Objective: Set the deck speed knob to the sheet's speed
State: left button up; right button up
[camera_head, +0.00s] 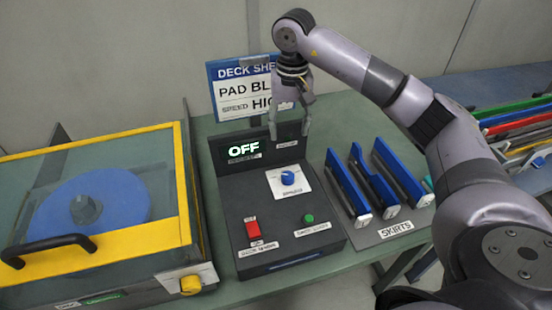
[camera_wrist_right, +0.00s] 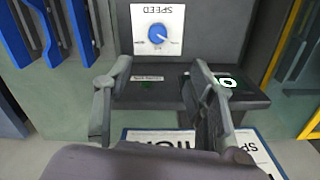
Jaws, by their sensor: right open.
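The blue speed knob (camera_head: 288,178) sits on a white plate on the dark control box (camera_head: 238,205). The deck sheet (camera_head: 228,100) stands behind the box and reads "PAD BL…" and "SPEED HI…"; my right arm hides the line ends. My right gripper (camera_head: 291,130) is open and empty, pointing down above the back of the box, behind the knob and apart from it. My left gripper is out of view.
The box's display (camera_head: 244,149) reads OFF. A red switch (camera_head: 252,229) and green button (camera_head: 309,219) are at its front. A yellow-framed deck with a blue disc (camera_head: 92,205) stands left. Blue skirts (camera_head: 347,182) stand in a rack right. Coloured strips (camera_head: 515,118) lie far right.

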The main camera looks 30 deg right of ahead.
jog(key=p, duration=0.2)
send_near(288, 175)
notch_tip(288, 175, down, 8)
jog(key=shift+s+a+r+p, duration=0.1)
jog(key=shift+s+a+p, duration=0.05)
jog(key=shift+p, duration=0.8)
jog(key=shift+f, duration=0.55)
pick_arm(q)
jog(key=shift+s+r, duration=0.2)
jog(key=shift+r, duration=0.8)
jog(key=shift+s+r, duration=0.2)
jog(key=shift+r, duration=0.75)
pick_arm(e)
jog(key=c, duration=1.1)
